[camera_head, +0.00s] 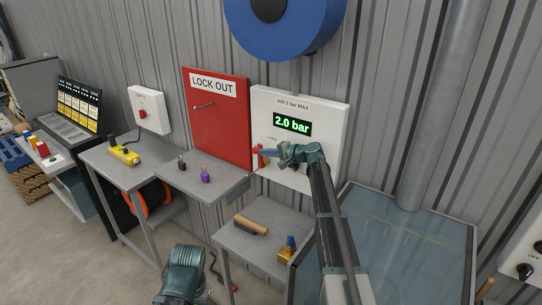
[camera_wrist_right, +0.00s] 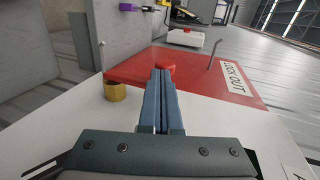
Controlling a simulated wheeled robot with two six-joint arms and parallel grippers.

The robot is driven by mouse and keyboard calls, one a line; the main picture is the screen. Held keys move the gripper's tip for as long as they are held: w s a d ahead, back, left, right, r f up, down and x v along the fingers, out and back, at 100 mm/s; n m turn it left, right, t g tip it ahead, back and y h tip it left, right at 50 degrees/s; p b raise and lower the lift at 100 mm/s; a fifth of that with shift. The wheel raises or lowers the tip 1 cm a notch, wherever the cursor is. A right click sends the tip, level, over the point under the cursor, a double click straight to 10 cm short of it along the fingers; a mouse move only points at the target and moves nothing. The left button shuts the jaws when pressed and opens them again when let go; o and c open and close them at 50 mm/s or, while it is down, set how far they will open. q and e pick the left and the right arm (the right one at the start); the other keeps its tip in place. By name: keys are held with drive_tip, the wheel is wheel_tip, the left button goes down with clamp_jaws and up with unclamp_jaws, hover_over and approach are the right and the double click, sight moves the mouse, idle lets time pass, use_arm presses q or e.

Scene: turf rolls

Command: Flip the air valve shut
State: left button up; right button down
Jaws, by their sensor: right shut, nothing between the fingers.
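The white air panel (camera_head: 326,119) on the wall has a green display reading 2.0 bar. The red valve handle (camera_head: 256,158) is at the panel's left edge, beside the red lock-out board. My right gripper (camera_head: 265,153) is shut and empty, its fingertips at the handle. In the right wrist view, the shut fingers (camera_wrist_right: 162,72) point at the red handle (camera_wrist_right: 166,66), partly hiding it; I cannot tell whether they touch. A brass fitting (camera_wrist_right: 115,92) stands on the panel to their left. Part of my left arm shows at the bottom of the head view, with no fingers visible.
The red lock-out board (camera_head: 217,120) hangs left of the panel. A grey shelf (camera_head: 225,186) below it holds a purple padlock (camera_head: 205,175) and a black one (camera_head: 182,163). A glass-topped case (camera_head: 400,240) stands at right.

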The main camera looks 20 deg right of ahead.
idle(0.4)
drive_tip(key=shift+w+a+r+g+h+p, duration=0.2)
drive_tip(key=shift+w+a+g+h+p, duration=0.15)
drive_tip(key=shift+p, duration=0.4)
